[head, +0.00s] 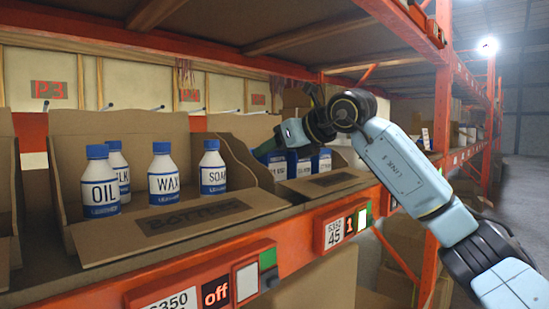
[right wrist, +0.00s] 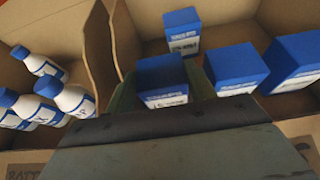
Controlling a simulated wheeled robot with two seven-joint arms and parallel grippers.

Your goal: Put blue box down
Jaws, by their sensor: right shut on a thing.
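My right gripper (head: 268,148) reaches into the cardboard bin of blue boxes on the shelf. In the right wrist view its green fingers (right wrist: 160,88) are shut on a blue box (right wrist: 162,75) with a white label. This box is low in the bin, close to the divider wall on its left. Whether its base touches the bin floor is hidden. Other blue-and-white boxes stand in the same bin: one behind (right wrist: 183,30), one to the right (right wrist: 235,70) and a larger-looking one farther right (right wrist: 297,62). My left gripper is not in view.
A cardboard bin (head: 150,235) on the left holds several white bottles with blue caps, such as the OIL bottle (head: 101,182). Cardboard walls (right wrist: 100,45) separate the two bins. The orange shelf edge (head: 300,240) runs in front, and an upper shelf is overhead.

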